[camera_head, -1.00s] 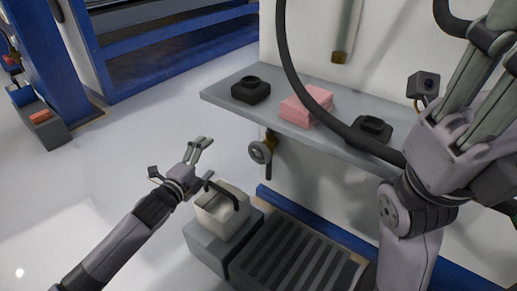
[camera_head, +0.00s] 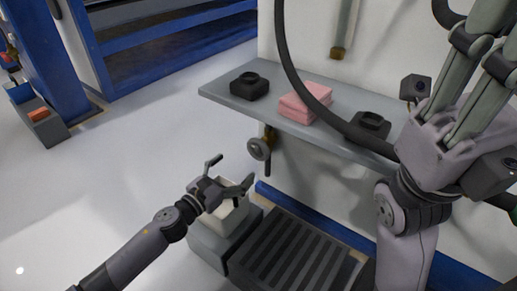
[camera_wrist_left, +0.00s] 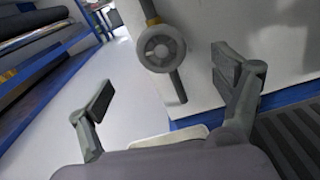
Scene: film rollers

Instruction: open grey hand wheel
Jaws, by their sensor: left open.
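The grey hand wheel (camera_head: 259,148) is on a pipe with a brass-coloured fitting, below the shelf on the white wall. In the left wrist view the wheel (camera_wrist_left: 160,48) is face-on at the top, ahead of and between my spread fingers, with a gap to them. My left gripper (camera_head: 230,172) is open and empty, a little below and left of the wheel, above a pale container. It also shows in the wrist view (camera_wrist_left: 168,84). My right gripper (camera_head: 478,75) is raised at the upper right, far from the wheel; its fingertips are partly out of frame.
A grey shelf (camera_head: 330,122) above the wheel holds black parts (camera_head: 249,86) and folded pink cloths (camera_head: 304,102). The pale container (camera_head: 228,216) stands on a grey box beside a dark grating (camera_head: 290,250). A black hose hangs in front.

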